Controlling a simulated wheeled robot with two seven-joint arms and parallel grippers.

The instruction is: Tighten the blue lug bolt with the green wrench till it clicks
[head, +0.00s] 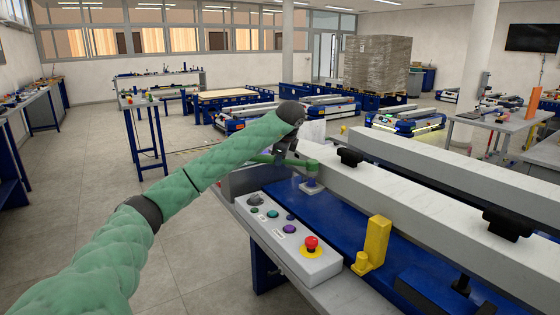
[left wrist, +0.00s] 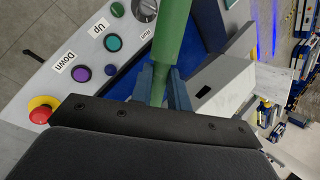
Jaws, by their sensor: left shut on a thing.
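My left gripper (head: 283,158) is shut on the green wrench (head: 304,163), over the far end of the blue cart top. In the left wrist view the wrench handle (left wrist: 173,40) runs up between the two blue-grey fingers (left wrist: 163,88). In the head view the wrench's head end lies over a short blue-grey post on a pale plate (head: 311,187), which seems to be the blue lug bolt. I cannot tell how fully the wrench sits on it. My right gripper is not in view.
A control box (head: 290,238) with several buttons and a red emergency stop (head: 311,244) lies along the near edge. A yellow bracket (head: 375,242) stands on the blue deck. A long pale beam (head: 430,178) with black knobs runs behind the deck.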

